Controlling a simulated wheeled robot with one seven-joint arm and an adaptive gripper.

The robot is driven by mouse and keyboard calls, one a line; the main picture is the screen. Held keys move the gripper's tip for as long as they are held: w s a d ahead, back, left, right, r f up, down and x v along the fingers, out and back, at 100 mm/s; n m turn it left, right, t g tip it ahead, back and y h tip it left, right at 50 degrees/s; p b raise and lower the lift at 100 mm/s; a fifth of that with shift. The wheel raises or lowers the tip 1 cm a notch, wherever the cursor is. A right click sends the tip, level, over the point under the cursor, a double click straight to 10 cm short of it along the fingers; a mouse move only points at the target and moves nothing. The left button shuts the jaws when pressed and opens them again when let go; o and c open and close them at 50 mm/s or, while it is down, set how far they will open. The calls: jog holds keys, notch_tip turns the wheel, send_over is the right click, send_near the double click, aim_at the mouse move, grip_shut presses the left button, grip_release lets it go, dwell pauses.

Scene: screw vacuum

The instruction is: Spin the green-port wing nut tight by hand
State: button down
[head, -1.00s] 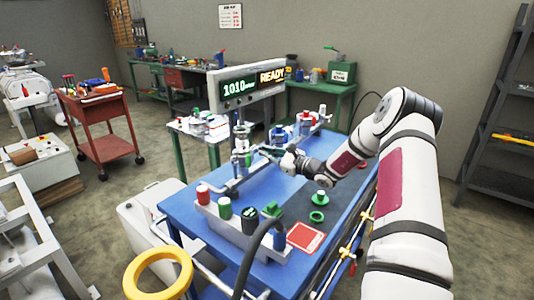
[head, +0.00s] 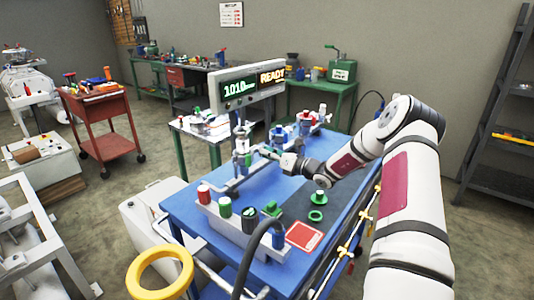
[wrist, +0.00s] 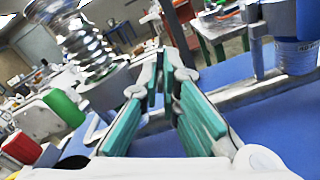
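I cannot make out the wing nut itself. My gripper (head: 266,152) is just right of the green port. In the wrist view its teal-padded fingers (wrist: 163,75) show a narrow gap with nothing seen between them.
Blue (head: 278,137) and red-marked fittings stand behind. The display (head: 250,83) reads 1010 READY.

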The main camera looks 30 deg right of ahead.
jog(key=shift+d+m, duration=0.1)
jog(key=shift+m, duration=0.4)
jog(key=c, duration=1.8)
grip_release()
jog(key=v, duration=1.2)
